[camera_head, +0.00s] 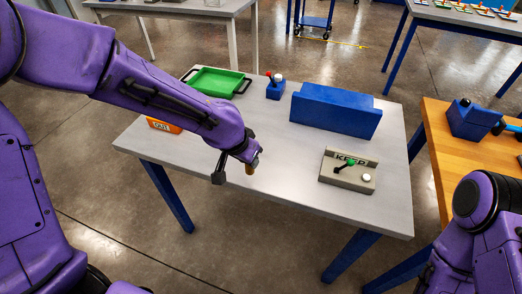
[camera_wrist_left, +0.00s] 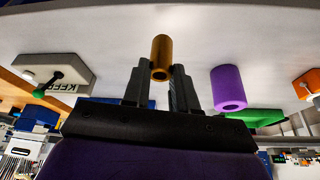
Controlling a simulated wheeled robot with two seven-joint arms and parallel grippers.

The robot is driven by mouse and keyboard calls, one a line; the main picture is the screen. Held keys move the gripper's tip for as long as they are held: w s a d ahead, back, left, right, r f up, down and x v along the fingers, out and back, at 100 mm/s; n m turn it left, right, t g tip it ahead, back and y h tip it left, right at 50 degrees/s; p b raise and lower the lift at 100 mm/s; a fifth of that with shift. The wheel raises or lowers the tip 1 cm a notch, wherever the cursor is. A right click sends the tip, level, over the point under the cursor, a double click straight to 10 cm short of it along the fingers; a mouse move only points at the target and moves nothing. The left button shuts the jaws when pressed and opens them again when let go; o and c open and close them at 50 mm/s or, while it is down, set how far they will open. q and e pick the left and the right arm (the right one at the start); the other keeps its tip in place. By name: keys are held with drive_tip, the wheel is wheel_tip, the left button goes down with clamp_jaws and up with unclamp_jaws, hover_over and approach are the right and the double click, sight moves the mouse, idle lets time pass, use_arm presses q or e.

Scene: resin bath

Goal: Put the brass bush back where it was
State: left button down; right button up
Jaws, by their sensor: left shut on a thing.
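The brass bush (camera_head: 250,169) is a small gold-brown cylinder, held over the front middle of the grey table. In the left wrist view the bush (camera_wrist_left: 161,56) sits between the fingertips, with its open bore facing the camera. My left gripper (camera_head: 235,172) is shut on it; the left wrist view shows its two dark fingers (camera_wrist_left: 160,82) on either side. I cannot tell how far the bush is above the table. A purple hollow cylinder (camera_wrist_left: 228,88) shows beside it in the left wrist view; my arm hides it in the head view. My right gripper is out of view.
A grey block marked KEEP (camera_head: 347,172), with a green-knobbed lever, is at right. A blue block (camera_head: 335,110), a green tray (camera_head: 214,82) and a small blue box (camera_head: 275,90) stand behind. An orange OUT block (camera_head: 163,125) is at left.

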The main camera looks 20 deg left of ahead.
use_arm(q)
drive_tip(key=s+d+r+m+g+h, duration=0.25)
drive_tip(key=d+r+m, duration=0.25)
drive_tip(key=r+m, duration=0.4)
drive_tip(key=shift+m+h, duration=0.25)
drive_tip(key=shift+m, duration=0.65)
drive_tip(key=w+a+f+p, duration=0.1)
drive_tip(key=w+f+p, duration=0.1)
drive_tip(key=w+f, duration=0.2)
drive_tip(key=w+a+f+p, duration=0.2)
drive_tip(key=w+f, duration=0.2)
drive_tip(key=w+a+f+p, duration=0.2)
drive_tip(key=w+f, duration=0.2)
drive_tip(key=f, duration=0.1)
drive_tip(key=shift+w+a, duration=0.1)
drive_tip(key=shift+w, duration=0.15)
drive_tip(key=shift+f, duration=0.35)
drive_tip(key=c, duration=0.9)
unclamp_jaws()
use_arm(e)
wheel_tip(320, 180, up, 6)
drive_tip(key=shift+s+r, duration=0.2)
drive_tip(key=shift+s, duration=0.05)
use_arm(q)
drive_tip(key=shift+r, duration=0.1)
